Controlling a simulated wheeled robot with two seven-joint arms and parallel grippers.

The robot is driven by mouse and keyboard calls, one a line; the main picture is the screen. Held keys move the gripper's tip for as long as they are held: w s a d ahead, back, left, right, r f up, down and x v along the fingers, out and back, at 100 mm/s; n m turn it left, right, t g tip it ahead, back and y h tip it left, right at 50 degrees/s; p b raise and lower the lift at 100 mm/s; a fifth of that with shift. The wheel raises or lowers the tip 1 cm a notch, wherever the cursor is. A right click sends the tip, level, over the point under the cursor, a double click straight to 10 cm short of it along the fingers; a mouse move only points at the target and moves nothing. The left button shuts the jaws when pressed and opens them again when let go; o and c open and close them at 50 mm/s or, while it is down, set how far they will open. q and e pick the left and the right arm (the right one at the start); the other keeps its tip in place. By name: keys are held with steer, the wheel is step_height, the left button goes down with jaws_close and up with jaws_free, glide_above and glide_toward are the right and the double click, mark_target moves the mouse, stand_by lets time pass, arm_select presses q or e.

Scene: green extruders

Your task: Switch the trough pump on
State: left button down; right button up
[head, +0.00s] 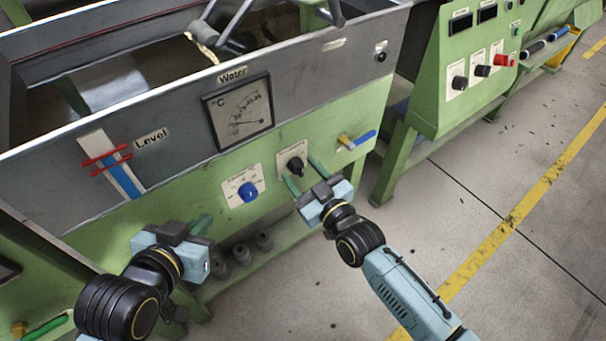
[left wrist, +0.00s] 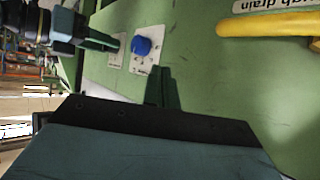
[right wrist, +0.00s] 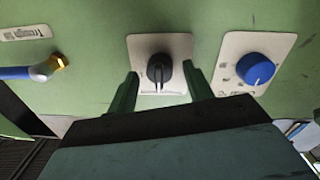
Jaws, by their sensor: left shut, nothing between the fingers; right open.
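A black rotary knob (head: 296,166) sits on a white plate on the green front of the trough; it also shows in the right wrist view (right wrist: 160,70). The plate's lettering is too small to read. My right gripper (head: 304,175) is open, its two green fingers on either side of the knob; I cannot tell whether they touch it. In the right wrist view the knob's ridge points down the picture. My left gripper (head: 205,221) is shut and empty, low in front of the panel. It shows in the left wrist view (left wrist: 158,80), below the blue knob (left wrist: 142,46).
The blue knob (head: 248,191) on its own plate is beside the black one. A blue-handled brass valve (head: 357,139) is on the other side. Above are the water dial (head: 238,113) and level gauge (head: 112,162). A yellow handle (left wrist: 268,24) shows near the left wrist.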

arm_select(q)
steer(key=shift+w+r, duration=0.1)
arm_select(e)
steer(key=shift+c, duration=0.4)
steer(key=c, duration=0.9)
steer(key=m+p, duration=0.3)
steer(key=m, duration=0.3)
steer(key=shift+w+m+p, duration=0.1)
steer(key=shift+m+p, duration=0.2)
steer(key=shift+m, duration=1.3)
arm_select(q)
steer(key=s+a+f+g+y, duration=0.2)
steer(key=s+a+f+g, duration=0.3)
steer(key=s+f+g, duration=0.3)
steer(key=shift+s+f+n, duration=0.25)
steer(key=shift+s+n, duration=0.05)
steer(key=shift+s, duration=1)
arm_select(e)
steer(key=shift+d+m+g, duration=0.1)
steer(key=shift+m+g, duration=0.2)
steer(key=shift+m, duration=0.8)
